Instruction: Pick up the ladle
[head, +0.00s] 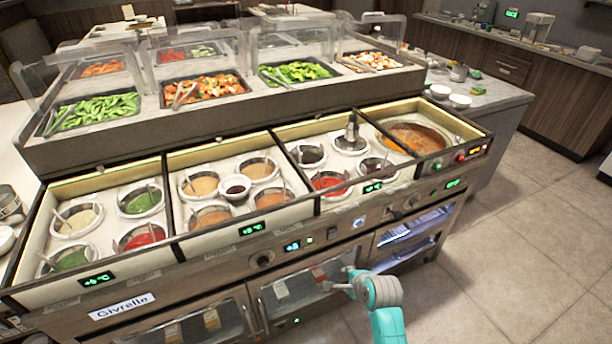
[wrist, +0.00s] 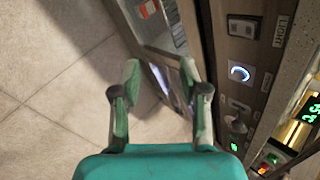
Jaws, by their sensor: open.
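Several ladle or spoon handles stick up from the sauce wells in the head view, such as the handle in the green sauce well (head: 72,261) at the far left. I cannot tell which one is the task's ladle. A wide pan of orange-brown soup (head: 418,140) sits in the right-hand bay. My gripper (head: 338,281) is low in front of the counter, below the wells and near the glass cabinet doors. In the wrist view my gripper (wrist: 160,70) is open and empty, its two fingers apart, with the floor and counter front beyond. No ladle shows in the wrist view.
The sauce counter (head: 262,262) has a front panel with knobs and green displays. Behind it rises a salad bar with clear guards (head: 295,38) and food trays. White bowls (head: 440,91) stand on a side counter. Tiled floor (head: 530,240) is free at right.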

